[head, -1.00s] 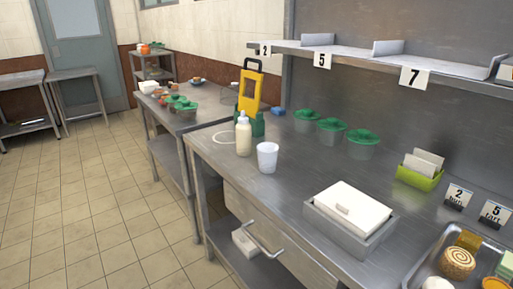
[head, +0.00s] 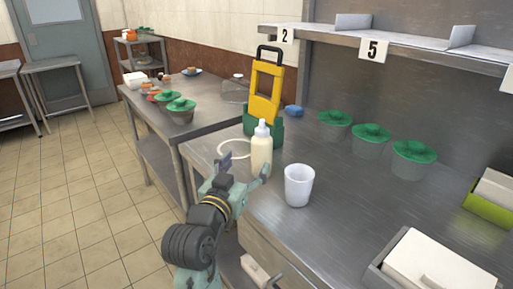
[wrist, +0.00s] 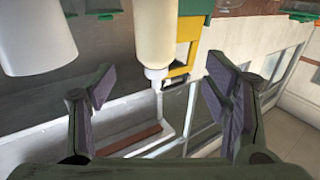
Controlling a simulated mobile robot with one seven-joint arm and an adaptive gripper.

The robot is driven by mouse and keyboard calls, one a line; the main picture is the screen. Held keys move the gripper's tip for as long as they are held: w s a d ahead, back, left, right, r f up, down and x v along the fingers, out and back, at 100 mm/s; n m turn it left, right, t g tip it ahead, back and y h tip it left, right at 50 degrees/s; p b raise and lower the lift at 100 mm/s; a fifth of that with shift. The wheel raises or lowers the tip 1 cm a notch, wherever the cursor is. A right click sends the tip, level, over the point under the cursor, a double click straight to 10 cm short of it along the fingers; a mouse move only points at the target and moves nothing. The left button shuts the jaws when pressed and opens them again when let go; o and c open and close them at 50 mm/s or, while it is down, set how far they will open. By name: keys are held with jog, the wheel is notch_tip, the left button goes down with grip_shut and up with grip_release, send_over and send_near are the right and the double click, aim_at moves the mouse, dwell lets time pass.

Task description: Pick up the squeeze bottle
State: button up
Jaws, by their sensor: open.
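The squeeze bottle (head: 261,150) is cream-coloured with a white nozzle cap. It stands upright on the steel counter near its left end. In the wrist view the bottle (wrist: 156,38) appears upside down, at the top centre, between and beyond the two fingers. My gripper (head: 245,170) is open, with one finger left of the bottle and the other by its lower right side in the head view. In the wrist view my gripper (wrist: 164,103) has nothing between its fingers. I cannot tell whether a finger touches the bottle.
A white cup (head: 298,186) stands close to the right of the bottle. A yellow and green caddy-like item (head: 265,95) stands just behind it. Several green-lidded containers (head: 371,140) line the back. A white box (head: 440,266) sits at the front right.

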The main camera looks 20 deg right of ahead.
aim_at(258, 150)
jog(key=x, duration=0.2)
jog(key=p+x, duration=0.1)
jog(key=x, duration=0.1)
jog(key=shift+d, duration=0.55)
jog(key=p+x, duration=0.2)
jog(key=x, duration=0.2)
jog(key=shift+w+d+r, duration=0.15)
jog(key=shift+w, duration=0.25)
jog(key=shift+w+d, duration=0.4)
jog(key=shift+w, duration=0.1)
jog(key=shift+c, duration=0.3)
jog(key=c, duration=0.8)
